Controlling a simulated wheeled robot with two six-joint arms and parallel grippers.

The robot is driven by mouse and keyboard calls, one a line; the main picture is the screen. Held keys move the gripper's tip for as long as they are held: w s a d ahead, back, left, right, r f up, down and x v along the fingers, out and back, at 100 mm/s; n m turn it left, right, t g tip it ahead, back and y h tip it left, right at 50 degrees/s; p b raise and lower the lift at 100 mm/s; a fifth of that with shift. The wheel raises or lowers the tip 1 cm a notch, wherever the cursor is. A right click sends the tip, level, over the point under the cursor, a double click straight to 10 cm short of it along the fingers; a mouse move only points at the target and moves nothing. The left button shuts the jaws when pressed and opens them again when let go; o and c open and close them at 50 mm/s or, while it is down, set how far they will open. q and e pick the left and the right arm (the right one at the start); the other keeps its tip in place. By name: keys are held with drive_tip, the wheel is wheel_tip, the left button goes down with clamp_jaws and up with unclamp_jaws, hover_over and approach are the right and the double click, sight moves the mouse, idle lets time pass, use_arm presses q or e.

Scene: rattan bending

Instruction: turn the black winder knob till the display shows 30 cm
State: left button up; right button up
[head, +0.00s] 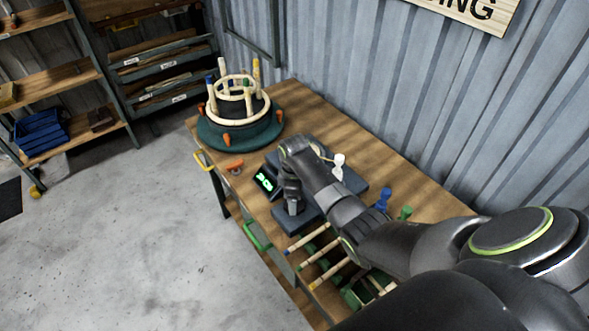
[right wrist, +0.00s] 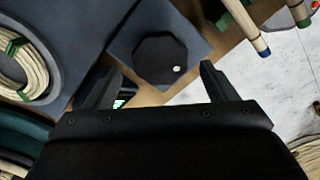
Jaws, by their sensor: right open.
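The black winder knob (right wrist: 158,58) shows in the right wrist view as an eight-sided cap with a white dot near its edge, on a blue-grey plate (right wrist: 196,47). My right gripper (right wrist: 158,82) is open, its fingers apart on either side, just short of the knob; I see no contact. In the head view my right gripper (head: 293,206) points down over the winder and hides the knob. The display (head: 265,181) is lit with green digits, too small to read surely. Only a green sliver of it shows in the right wrist view. My left gripper is not in view.
A round green stand (head: 221,136) with a rattan frame is at the bench's far end. Blue (head: 383,200) and green (head: 405,212) clamps are right of my forearm. Rattan rods lie at the front edge. A corrugated wall (head: 400,90) runs behind the wooden bench.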

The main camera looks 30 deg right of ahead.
wheel_tip(320, 180, up, 15)
drive_tip(key=shift+p, duration=0.4)
drive_tip(key=shift+s+f, duration=0.1)
drive_tip(key=shift+f, duration=0.15)
